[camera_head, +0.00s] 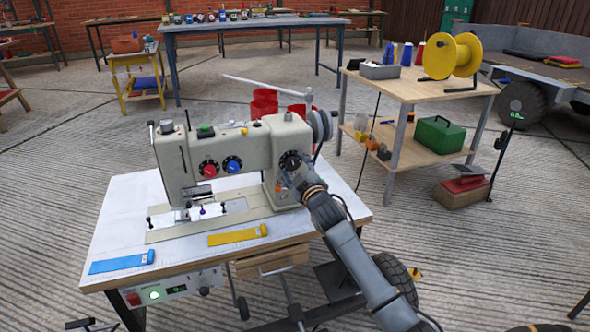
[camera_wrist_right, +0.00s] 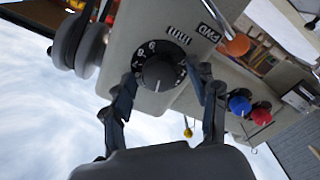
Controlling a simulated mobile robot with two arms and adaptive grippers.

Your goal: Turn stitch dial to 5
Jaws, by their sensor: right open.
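The cream sewing machine (camera_head: 235,150) stands on a white-topped table (camera_head: 115,225). A black dial (camera_head: 290,160) with pale markings is on the right end of its front. In the right wrist view the dial (camera_wrist_right: 160,70) shows large, with a ring of small figures that I cannot read surely. My right gripper (camera_head: 287,176) is at the dial in the head view. In the wrist view the open right gripper (camera_wrist_right: 166,88) has one finger on each side of the dial, with gaps showing between fingers and knob. My left gripper is not seen.
A red knob (camera_head: 210,169) and a blue knob (camera_head: 232,164) sit left of the dial. An orange knob (camera_wrist_right: 237,45) is near it. A blue ruler (camera_head: 122,262) and a yellow ruler (camera_head: 237,235) lie on the table. A wooden side table (camera_head: 420,90) stands to the right.

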